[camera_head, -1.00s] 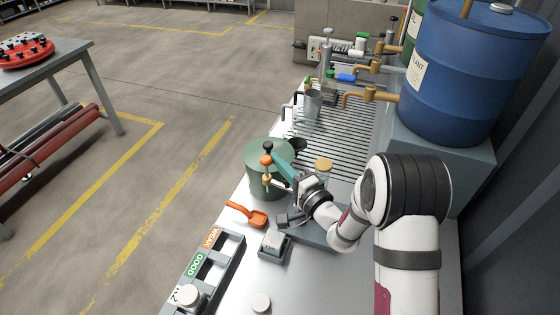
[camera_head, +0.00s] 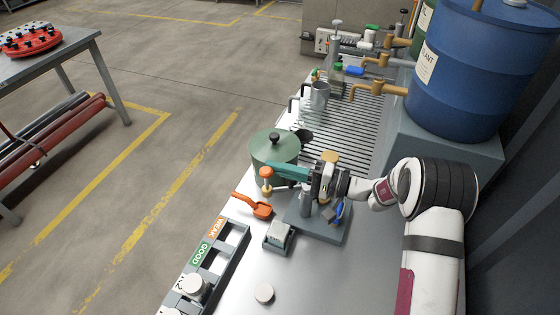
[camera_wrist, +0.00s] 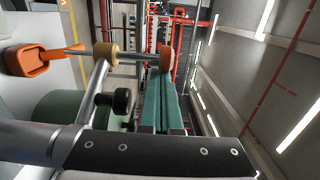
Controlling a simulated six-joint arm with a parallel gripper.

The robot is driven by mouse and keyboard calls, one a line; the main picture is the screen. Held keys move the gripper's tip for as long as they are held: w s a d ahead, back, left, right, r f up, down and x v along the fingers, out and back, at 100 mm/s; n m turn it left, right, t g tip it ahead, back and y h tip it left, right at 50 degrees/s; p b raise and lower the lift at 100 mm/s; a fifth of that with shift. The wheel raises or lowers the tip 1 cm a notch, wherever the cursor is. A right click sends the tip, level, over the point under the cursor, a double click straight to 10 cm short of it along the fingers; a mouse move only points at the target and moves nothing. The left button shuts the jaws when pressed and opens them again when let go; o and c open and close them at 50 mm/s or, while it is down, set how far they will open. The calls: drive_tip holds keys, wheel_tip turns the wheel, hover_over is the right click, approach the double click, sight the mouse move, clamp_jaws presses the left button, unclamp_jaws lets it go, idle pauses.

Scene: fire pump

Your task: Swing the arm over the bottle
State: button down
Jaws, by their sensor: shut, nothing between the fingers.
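A bench fixture has a grey base plate (camera_head: 320,226) and an upright post (camera_head: 308,197). Its metal arm reaches left to a tan collar (camera_head: 266,189) with an orange knob (camera_head: 266,172) above. In the wrist view the arm (camera_wrist: 97,85) runs to the collar, and a thin rod joins it to the orange knob (camera_wrist: 166,57). My gripper (camera_head: 275,171) is shut and empty, its teal fingertips at the knob; I cannot tell whether they touch. A tan-capped bottle or jar (camera_head: 329,156) stands beyond my gripper, its body mostly hidden. The arm points away from it.
A green lidded pot (camera_head: 272,160) stands close behind the knob. An orange scoop (camera_head: 259,209), a small tray (camera_head: 277,240) and a labelled rack (camera_head: 218,255) lie nearer. A green-capped bottle (camera_head: 338,72) stands far back. A blue drum (camera_head: 462,80) is right.

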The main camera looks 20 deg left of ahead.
drive_tip(key=shift+s+d+n+g+h, duration=0.25)
drive_tip(key=shift+s+d+n+g, duration=0.25)
drive_tip(key=shift+g, duration=0.55)
drive_tip(key=shift+s+d+n+g+h, duration=0.2)
drive_tip(key=shift+s+d+n+g, duration=0.15)
drive_tip(key=shift+s+n+g, duration=0.45)
drive_tip(key=shift+s+d+n+g+h, duration=0.35)
drive_tip(key=shift+n+g, duration=0.35)
drive_tip(key=shift+g, duration=0.55)
drive_tip(key=shift+d, duration=0.1)
drive_tip(key=v, duration=1.5)
drive_tip(key=shift+d+f, duration=0.15)
drive_tip(key=shift+d, duration=0.25)
